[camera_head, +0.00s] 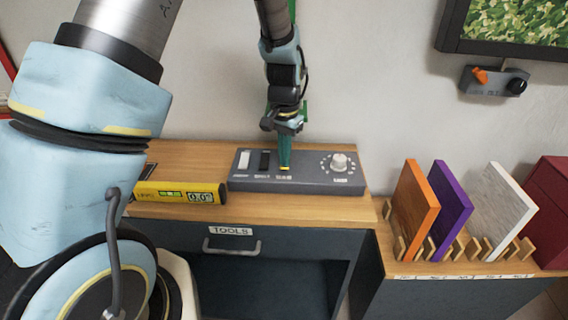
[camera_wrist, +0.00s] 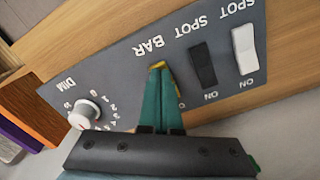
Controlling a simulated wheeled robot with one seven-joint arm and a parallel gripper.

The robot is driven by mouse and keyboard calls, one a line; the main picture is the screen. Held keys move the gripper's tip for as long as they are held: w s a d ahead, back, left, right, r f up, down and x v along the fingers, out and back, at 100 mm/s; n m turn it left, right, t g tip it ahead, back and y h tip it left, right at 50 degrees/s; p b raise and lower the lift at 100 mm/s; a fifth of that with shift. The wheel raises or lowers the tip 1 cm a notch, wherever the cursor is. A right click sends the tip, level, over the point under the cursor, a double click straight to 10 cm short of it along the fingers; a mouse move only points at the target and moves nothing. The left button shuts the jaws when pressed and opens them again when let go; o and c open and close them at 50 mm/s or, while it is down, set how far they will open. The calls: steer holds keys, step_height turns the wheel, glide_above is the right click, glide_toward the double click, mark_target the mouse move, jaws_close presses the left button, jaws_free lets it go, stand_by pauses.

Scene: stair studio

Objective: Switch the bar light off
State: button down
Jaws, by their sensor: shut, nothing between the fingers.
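The grey switch panel (camera_head: 310,182) lies on the wooden top of the tools cabinet. In the wrist view the panel (camera_wrist: 115,75) shows a white rocker (camera_wrist: 244,48) and a black rocker (camera_wrist: 203,66), both marked SPOT, and a white DIM knob (camera_wrist: 84,113). The BAR label (camera_wrist: 148,47) is just beyond my fingertips. My gripper (camera_head: 286,167) is shut and empty, pointing down at the BAR place; its green fingers (camera_wrist: 158,68) hide the bar switch. I cannot tell whether the fingertips touch it, or which way it is set.
A yellow level (camera_head: 180,193) lies left of the panel. At right, orange (camera_head: 416,205), purple (camera_head: 450,207) and white (camera_head: 503,205) boards stand in a wooden rack. A small grey box (camera_head: 495,82) hangs on the wall under a framed picture. The TOOLS drawer (camera_head: 232,246) is below.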

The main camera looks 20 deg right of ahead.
step_height(320, 180, up, 7)
steer(key=p, duration=0.5)
stand_by(0.5)
stand_by(0.3)
steer(key=w+a+r+n, duration=0.1)
steer(key=a+r+n, duration=0.2)
steer(key=a, duration=0.6)
steer(key=w+a+r+n, duration=0.1)
steer(key=a+r+n, duration=0.15)
steer(key=a, duration=0.55)
steer(key=s+a+r+n, duration=0.1)
steer(key=s+a+n, duration=0.1)
steer(key=a, duration=0.4)
steer(key=s+a+r+n+t, duration=0.1)
steer(key=s+a+r+n, duration=0.1)
steer(key=s+a, duration=0.2)
steer(key=a, duration=0.3)
steer(key=shift+t, duration=0.3)
steer(key=shift+a+r, duration=0.1)
